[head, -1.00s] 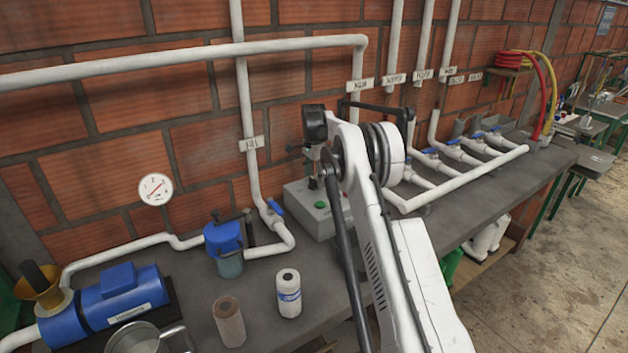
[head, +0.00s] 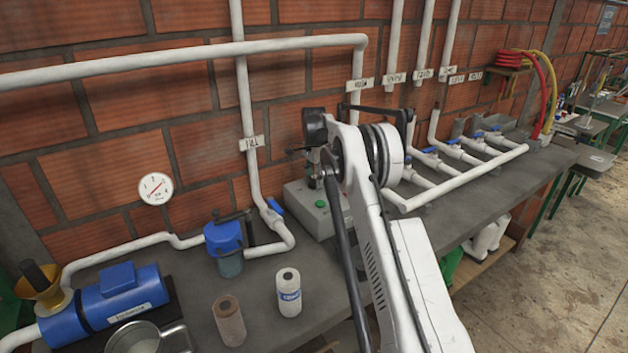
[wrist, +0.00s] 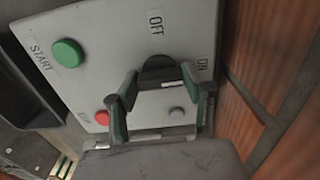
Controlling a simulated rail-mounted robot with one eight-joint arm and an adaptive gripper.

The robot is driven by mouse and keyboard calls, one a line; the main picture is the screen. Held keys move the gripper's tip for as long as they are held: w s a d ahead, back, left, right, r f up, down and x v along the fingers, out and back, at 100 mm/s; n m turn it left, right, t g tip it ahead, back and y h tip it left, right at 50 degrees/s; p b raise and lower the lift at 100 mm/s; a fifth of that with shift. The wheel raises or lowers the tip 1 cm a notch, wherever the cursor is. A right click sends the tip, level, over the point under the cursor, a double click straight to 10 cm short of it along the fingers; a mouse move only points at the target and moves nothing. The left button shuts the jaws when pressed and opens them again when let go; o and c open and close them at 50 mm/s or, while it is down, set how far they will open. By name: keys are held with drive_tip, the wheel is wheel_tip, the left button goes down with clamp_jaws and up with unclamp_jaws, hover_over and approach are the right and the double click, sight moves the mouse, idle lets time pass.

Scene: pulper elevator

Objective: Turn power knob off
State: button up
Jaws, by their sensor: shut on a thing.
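The grey control box (head: 297,196) sits on the bench against the brick wall in the head view, partly behind my arm. In the wrist view its face (wrist: 105,35) fills the picture, with an "OFF" label at the top and an "ON" label to the right. The black power knob (wrist: 158,68) is between the two fingers of my gripper (wrist: 159,83), which is shut on it. A pale mark shows on the knob's lower side; its exact setting is hard to tell. In the head view the knob and fingertips are hidden or too small to make out.
The box face carries a green START button (wrist: 67,52) and a red button (wrist: 102,117). The brick wall (wrist: 265,85) is close on the right in the wrist view. White pipes with blue valves (head: 274,206) stand beside the box.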

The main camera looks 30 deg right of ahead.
sight(314, 179)
drive_tip(key=shift+n, duration=0.3)
drive_tip(key=n+b, duration=0.2)
drive_tip(key=n, duration=0.1)
drive_tip(key=shift+f+n+b, duration=0.1)
drive_tip(key=shift+n+b, duration=0.2)
drive_tip(key=shift+n, duration=0.1)
drive_tip(key=n+b, duration=0.1)
drive_tip(key=n, duration=0.3)
drive_tip(key=shift+n+b, duration=0.3)
drive_tip(key=n+b, duration=0.1)
drive_tip(key=n, duration=0.3)
drive_tip(key=shift+n+b, duration=0.3)
drive_tip(key=shift+n, duration=2.1)
drive_tip(key=o, duration=1.2)
drive_tip(key=shift+c, duration=0.2)
drive_tip(key=shift+r, duration=0.2)
wheel_tip(314, 179, up, 12)
